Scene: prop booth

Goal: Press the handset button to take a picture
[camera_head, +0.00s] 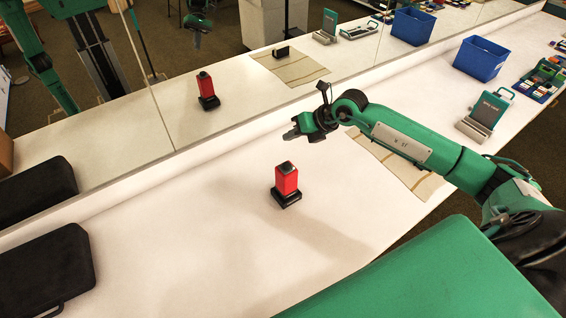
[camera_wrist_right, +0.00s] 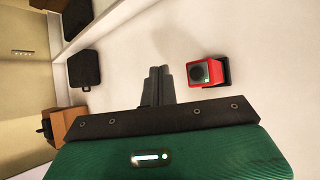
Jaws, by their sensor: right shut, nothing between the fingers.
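The red handset (camera_head: 286,179) stands upright on a black base on the white table, near the middle of the head view. A dark round button (camera_head: 286,166) is on its top. My right gripper (camera_head: 290,134) is shut and empty, above the table and beyond the handset in the head view, apart from it. In the right wrist view the shut fingers (camera_wrist_right: 158,86) point up the picture. The handset (camera_wrist_right: 206,72) is to their right there, with its dark button (camera_wrist_right: 198,71) facing the camera.
A mirror (camera_head: 120,120) runs along the table's back edge. A black case (camera_head: 45,270) lies at the left. A striped cloth (camera_head: 405,172) lies under my right arm. A grey-green device (camera_head: 485,115) and a blue bin (camera_head: 480,58) stand at the right. The table around the handset is clear.

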